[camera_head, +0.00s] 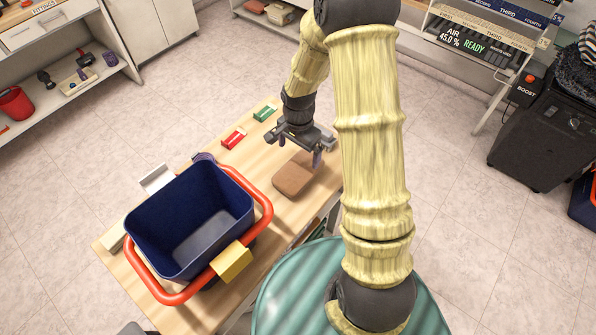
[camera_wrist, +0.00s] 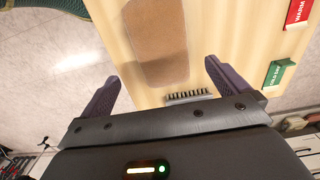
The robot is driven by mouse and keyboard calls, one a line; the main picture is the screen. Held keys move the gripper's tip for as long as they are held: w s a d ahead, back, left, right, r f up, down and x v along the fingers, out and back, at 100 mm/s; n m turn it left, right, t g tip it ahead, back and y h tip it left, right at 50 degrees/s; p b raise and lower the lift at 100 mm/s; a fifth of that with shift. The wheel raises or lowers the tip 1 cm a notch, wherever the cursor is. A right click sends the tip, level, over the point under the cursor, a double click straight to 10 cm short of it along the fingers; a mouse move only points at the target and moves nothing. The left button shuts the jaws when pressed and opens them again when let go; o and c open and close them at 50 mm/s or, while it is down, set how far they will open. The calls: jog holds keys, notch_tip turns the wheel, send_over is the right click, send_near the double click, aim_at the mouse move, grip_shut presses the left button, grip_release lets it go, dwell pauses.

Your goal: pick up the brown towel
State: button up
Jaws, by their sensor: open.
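The brown towel (camera_head: 294,175) lies folded flat on the wooden table (camera_head: 207,305), near its right edge. It also shows in the wrist view (camera_wrist: 157,40), ahead of my gripper and between the lines of its fingers. My gripper (camera_head: 305,145) is just above and behind the towel in the head view. In the wrist view my gripper (camera_wrist: 165,85) has its two dark fingers wide apart with nothing between them. The fingers appear apart from the towel.
A blue bin (camera_head: 190,220) with a red rim bar (camera_head: 268,205) stands left of the towel. A red block (camera_head: 233,138) and a green block (camera_head: 265,112) lie toward the table's back. A small dark brush-like thing (camera_wrist: 187,96) lies near the towel.

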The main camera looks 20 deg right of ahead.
aim_at(298, 169)
jog(key=shift+f, duration=2.75)
jog(key=shift+w+a+f+p, duration=0.1)
jog(key=shift+f+p, duration=0.35)
jog(key=shift+f, duration=0.85)
jog(key=shift+w+f+p, duration=0.1)
jog(key=shift+f+p, duration=0.35)
jog(key=shift+f, duration=0.85)
jog(key=shift+c, duration=0.2)
jog(key=c, duration=0.7)
